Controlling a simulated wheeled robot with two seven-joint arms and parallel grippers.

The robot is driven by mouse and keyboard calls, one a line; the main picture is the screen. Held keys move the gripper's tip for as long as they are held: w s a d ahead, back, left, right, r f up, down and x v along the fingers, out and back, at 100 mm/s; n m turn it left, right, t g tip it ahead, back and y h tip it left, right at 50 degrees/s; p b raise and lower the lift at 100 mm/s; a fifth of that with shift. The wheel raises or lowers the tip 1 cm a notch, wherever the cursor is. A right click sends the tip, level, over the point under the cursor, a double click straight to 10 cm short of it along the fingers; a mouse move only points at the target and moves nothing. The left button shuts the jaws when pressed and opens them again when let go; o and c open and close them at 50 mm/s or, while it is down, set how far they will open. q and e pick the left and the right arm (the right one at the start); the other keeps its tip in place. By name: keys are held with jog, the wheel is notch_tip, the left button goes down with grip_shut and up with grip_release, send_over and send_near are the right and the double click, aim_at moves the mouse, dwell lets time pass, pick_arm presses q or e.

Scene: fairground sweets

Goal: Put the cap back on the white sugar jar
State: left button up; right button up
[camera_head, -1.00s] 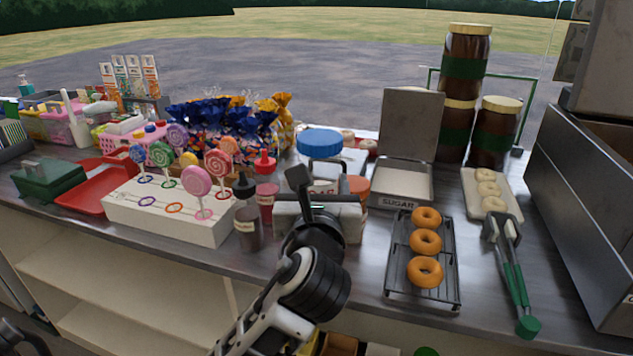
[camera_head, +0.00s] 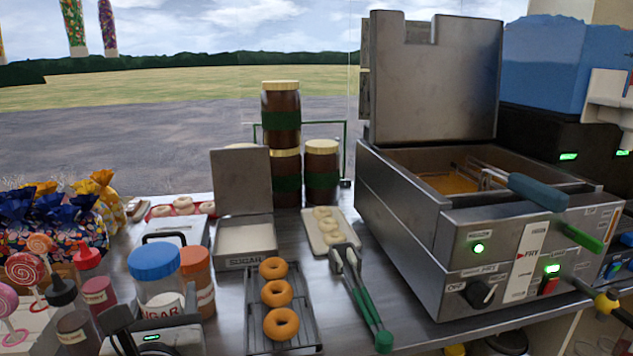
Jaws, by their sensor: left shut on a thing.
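The sugar jar (camera_head: 160,298) stands at the lower left of the counter, clear-walled with a white label in red letters. A wide blue cap (camera_head: 155,260) covers its top; I cannot tell whether it is fully seated. My left gripper (camera_head: 150,312) is at the bottom left, its dark fingers either side of the jar's lower body, shut on the jar. The gripper body hides the jar's base. My right gripper is not in view.
An orange-capped jar (camera_head: 197,285) stands close behind on the right. Sauce bottles (camera_head: 75,325) crowd the left. A rack (camera_head: 305,330) of doughnuts, an open sugar tray (camera_head: 243,258), tongs (camera_head: 362,302) and a fryer (camera_head: 420,250) lie to the right.

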pick_arm(q)
jog(key=s+d+f+m+h, duration=0.3)
jog(key=s+d+f+h, duration=0.1)
jog(key=s+f+h, duration=0.1)
notch_tip(320, 180, down, 2)
jog(key=shift+s+t+h, duration=0.3)
jog(key=shift+s+t, duration=0.1)
jog(key=shift+s, duration=0.35)
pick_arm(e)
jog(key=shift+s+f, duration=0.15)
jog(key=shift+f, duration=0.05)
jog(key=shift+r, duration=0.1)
pick_arm(q)
jog(key=w+d+m+g+h, duration=0.1)
jog(key=d+m+g+h, duration=0.3)
jog(key=d+m+h, duration=0.4)
jog(key=d+r+h, duration=0.1)
jog(key=d+h, duration=0.2)
jog(key=d, duration=0.3)
jog(key=shift+h, duration=0.3)
